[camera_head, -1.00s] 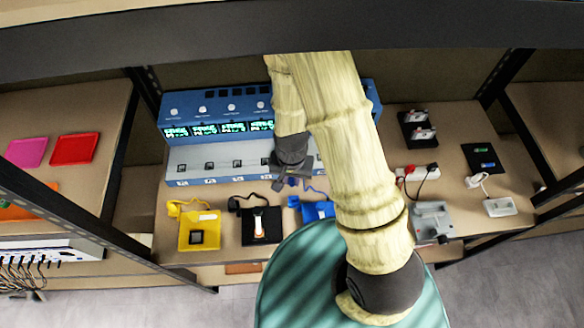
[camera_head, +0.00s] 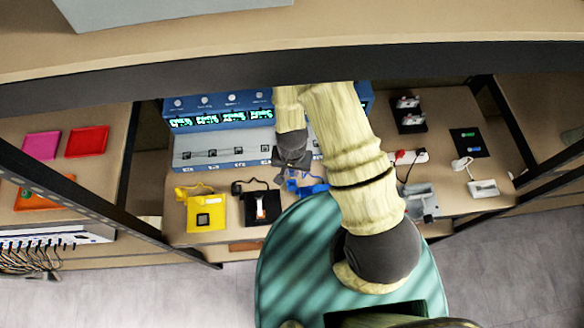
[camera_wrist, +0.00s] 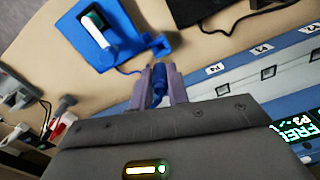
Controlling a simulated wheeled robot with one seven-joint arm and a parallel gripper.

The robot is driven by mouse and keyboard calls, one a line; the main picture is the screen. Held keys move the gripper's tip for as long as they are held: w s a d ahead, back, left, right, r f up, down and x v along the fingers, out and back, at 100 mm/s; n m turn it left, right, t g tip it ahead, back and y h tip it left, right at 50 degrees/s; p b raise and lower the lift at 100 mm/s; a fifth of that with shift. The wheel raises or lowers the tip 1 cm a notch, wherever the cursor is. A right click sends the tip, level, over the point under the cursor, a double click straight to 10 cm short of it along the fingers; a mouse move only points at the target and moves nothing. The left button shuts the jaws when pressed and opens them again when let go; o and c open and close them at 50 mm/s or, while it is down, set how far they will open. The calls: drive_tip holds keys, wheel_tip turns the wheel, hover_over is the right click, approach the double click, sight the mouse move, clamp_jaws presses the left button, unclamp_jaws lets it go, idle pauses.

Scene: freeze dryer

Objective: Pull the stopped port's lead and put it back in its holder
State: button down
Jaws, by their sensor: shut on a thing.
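In the wrist view my gripper (camera_wrist: 160,85) is shut on a blue lead plug (camera_wrist: 157,78), held between its two fingers. In the head view my gripper (camera_head: 292,172) is over the front of the machine, and the blue holder (camera_head: 316,187) is partly hidden by my arm. The blue machine (camera_head: 216,157) has a row of ports with lit displays above; my arm hides its right part.
A yellow holder (camera_head: 190,220) and a black holder (camera_head: 250,211) stand left of the blue one. A grey holder (camera_head: 417,198) and a power strip (camera_head: 420,155) with plugs lie to the right. The shelf's dark front beam (camera_head: 200,97) crosses above the machine.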

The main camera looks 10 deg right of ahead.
drive_tip(key=shift+f+b, duration=2.1)
drive_tip(key=shift+f, duration=0.8)
drive_tip(key=shift+f+b, duration=1.15)
drive_tip(key=shift+f, duration=0.05)
idle(1.1)
drive_tip(key=c, duration=1.3)
unclamp_jaws()
drive_tip(key=shift+r+b, duration=0.5)
drive_tip(key=shift+r, duration=5.5)
